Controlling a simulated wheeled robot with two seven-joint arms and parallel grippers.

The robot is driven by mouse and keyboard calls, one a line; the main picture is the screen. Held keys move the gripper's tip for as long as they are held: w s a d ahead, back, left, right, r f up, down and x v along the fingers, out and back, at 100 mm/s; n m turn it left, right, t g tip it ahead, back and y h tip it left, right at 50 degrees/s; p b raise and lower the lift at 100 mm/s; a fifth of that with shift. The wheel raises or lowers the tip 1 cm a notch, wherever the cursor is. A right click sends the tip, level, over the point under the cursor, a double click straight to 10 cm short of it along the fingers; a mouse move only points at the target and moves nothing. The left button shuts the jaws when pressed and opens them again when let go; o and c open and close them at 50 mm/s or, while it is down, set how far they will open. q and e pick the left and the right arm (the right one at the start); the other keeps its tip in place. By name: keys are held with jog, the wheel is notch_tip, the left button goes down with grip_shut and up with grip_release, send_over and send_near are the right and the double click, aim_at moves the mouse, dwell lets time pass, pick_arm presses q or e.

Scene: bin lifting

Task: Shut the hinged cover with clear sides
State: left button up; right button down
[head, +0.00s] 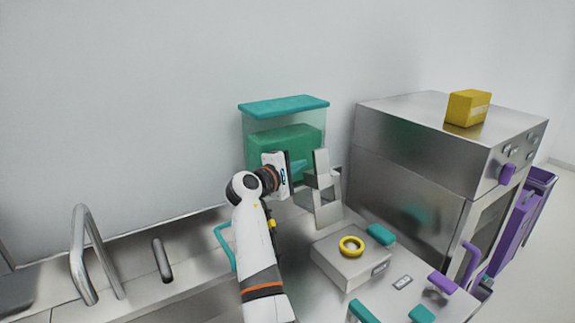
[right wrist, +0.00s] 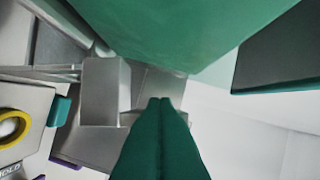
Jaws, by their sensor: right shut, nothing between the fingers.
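The hinged cover stands against the back wall in the head view, with a flat teal top (head: 284,106) and clear sides (head: 318,121). A green block (head: 285,146) shows behind and below the clear front. In the right wrist view a large green surface (right wrist: 190,30) fills the top, and a dark teal panel (right wrist: 285,60) with a pale clear part beside it is at right. My right gripper (head: 301,166) is in front of the green block, its teal fingers together and empty; they also show in the right wrist view (right wrist: 160,102). I cannot tell whether they touch it. My left gripper is not visible.
A metal stand (head: 323,197) is just right of my gripper. A steel oven-like machine (head: 400,165) with a yellow box (head: 467,108) on top stands at right. A scale-like box (head: 340,262) with a yellow ring (head: 351,246) is in front. A faucet (head: 85,255) is at left.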

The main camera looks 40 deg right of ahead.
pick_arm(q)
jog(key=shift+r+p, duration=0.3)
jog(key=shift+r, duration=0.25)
pick_arm(e)
jog(key=x, duration=0.3)
jog(key=shift+w, duration=0.1)
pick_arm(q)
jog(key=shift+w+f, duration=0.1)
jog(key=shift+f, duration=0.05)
pick_arm(e)
jog(key=shift+a+f, duration=0.1)
jog(key=shift+f, duration=0.05)
